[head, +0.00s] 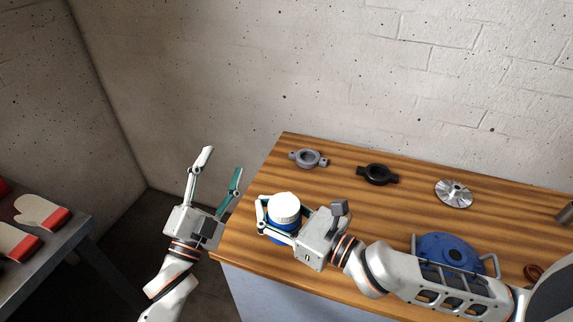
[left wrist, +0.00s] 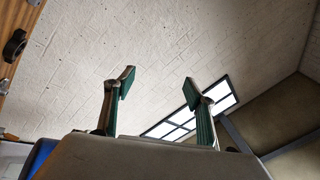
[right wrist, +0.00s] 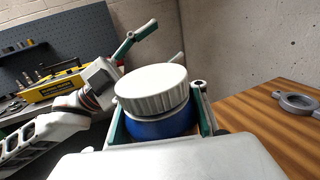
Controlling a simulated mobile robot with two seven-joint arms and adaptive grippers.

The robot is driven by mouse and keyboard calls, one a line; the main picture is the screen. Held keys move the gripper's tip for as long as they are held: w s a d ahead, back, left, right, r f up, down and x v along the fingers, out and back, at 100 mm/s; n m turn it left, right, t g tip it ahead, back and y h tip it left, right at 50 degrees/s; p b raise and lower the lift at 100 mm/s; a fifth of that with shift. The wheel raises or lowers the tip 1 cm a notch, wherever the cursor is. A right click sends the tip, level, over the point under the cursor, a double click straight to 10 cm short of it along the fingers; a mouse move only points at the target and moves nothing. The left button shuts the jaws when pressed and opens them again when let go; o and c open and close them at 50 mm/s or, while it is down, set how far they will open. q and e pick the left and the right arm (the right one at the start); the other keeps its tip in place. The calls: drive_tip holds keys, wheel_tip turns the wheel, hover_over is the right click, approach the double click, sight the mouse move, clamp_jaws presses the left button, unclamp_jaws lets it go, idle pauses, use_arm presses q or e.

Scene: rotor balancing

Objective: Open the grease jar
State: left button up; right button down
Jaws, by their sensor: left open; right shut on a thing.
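The grease jar, with a white ribbed lid (head: 286,206) and a blue body (head: 283,237), stands upright near the left end of the wooden bench. In the right wrist view the lid (right wrist: 152,86) sits on top of the blue body (right wrist: 160,125). My right gripper (head: 264,216) is shut around the jar, a finger on each side. My left gripper (head: 224,160) is open and empty, held off the left edge of the bench with its fingers pointing up. In the left wrist view its fingers (left wrist: 158,88) are wide apart with nothing between them.
On the bench (head: 350,204) lie a grey ring part (head: 308,159), a black ring part (head: 377,175), a silver rotor disc (head: 454,193) and a blue round housing (head: 447,250). Work gloves (head: 42,213) lie on a grey table at left. Floor shows between table and bench.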

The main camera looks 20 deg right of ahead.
use_arm(q)
drive_tip(key=s+d+r+m+g+h, duration=0.3)
drive_tip(key=d+r+m+g+h, duration=0.25)
drive_tip(key=r+m, duration=0.35)
drive_tip(key=s+d+r+m+g+h, duration=0.4)
drive_tip(key=d+r+m+h, duration=0.3)
drive_tip(key=r+m, duration=0.15)
drive_tip(key=s+d+r+m+g, duration=0.5)
drive_tip(key=s+d+m+g, duration=0.2)
drive_tip(key=m+g, duration=0.6)
drive_tip(key=s+d+m+g+y, duration=0.4)
drive_tip(key=s+m+g+y, duration=0.25)
drive_tip(key=s+m, duration=0.3)
drive_tip(key=m+t+y, duration=1)
drive_tip(key=m+y, duration=0.3)
drive_tip(key=y, duration=0.5)
hover_over(286, 204)
drive_tip(key=f, duration=1.2)
drive_tip(key=shift+s+d+f, duration=0.2)
drive_tip(key=shift+f, duration=0.1)
drive_tip(key=shift+w+a, duration=0.15)
drive_tip(key=shift+f, duration=0.35)
drive_tip(key=shift+a+f, duration=0.1)
drive_tip(key=shift+f, duration=3.5)
